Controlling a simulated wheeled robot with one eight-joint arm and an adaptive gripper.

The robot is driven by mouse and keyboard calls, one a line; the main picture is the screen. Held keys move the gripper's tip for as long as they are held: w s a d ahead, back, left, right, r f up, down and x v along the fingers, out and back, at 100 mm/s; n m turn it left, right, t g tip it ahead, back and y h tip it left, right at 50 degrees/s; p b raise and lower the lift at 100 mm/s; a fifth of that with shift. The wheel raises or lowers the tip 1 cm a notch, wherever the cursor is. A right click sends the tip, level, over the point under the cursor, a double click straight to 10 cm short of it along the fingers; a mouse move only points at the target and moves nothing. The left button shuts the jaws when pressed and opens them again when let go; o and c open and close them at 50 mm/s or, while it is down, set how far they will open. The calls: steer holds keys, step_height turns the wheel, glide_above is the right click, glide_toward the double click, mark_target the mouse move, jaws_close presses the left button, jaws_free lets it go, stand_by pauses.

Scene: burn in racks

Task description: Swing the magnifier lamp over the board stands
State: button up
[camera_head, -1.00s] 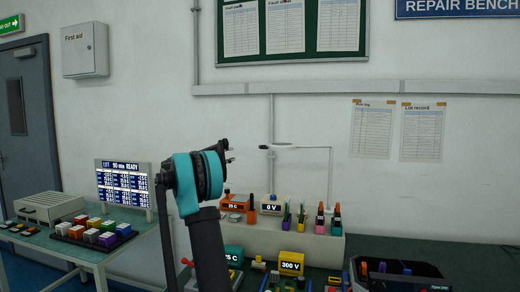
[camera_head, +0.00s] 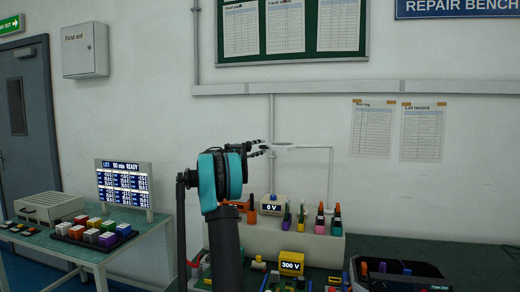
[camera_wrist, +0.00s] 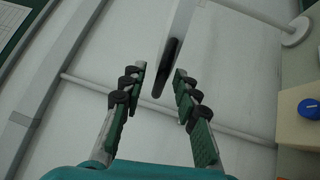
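The magnifier lamp (camera_head: 318,148) is white, with a thin post and a horizontal arm at the back of the bench. Its head (camera_head: 284,146) is at the arm's left end. My gripper (camera_head: 262,149) is open at the head's left side. In the wrist view, a pale lamp part (camera_wrist: 182,28) with a dark end (camera_wrist: 167,65) shows between the open fingertips of my gripper (camera_wrist: 160,80). Contact with the fingers cannot be told. Small coloured pieces lie at the bench front, partly hidden by my arm; I cannot tell which are the board stands.
A pale raised shelf (camera_head: 285,243) holds a 0 V meter (camera_head: 272,204) and several coloured tools below the lamp. A yellow 300 V meter (camera_head: 291,262) and a black tray (camera_head: 395,272) stand in front. A side table (camera_head: 92,252) is at left.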

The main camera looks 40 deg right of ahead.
steer(key=shift+d, duration=0.2)
jaws_close()
steer(key=shift+r, duration=0.1)
steer(key=shift+a, duration=0.1)
steer(key=shift+s+a+n+t, duration=0.25)
steer(key=shift+s+n+t, duration=0.05)
steer(key=shift+s+t, duration=0.25)
steer(key=s+a+n+t+y, duration=0.1)
steer(key=s+a+n+t, duration=0.1)
steer(key=s+t, duration=0.3)
steer(key=s+a+n+t, duration=0.1)
steer(key=s+n+t, duration=0.3)
steer(key=s, duration=0.9)
steer(key=shift+s+a+t+y, duration=0.15)
steer(key=shift+a+t+y, duration=0.2)
steer(key=shift+t+y, duration=0.1)
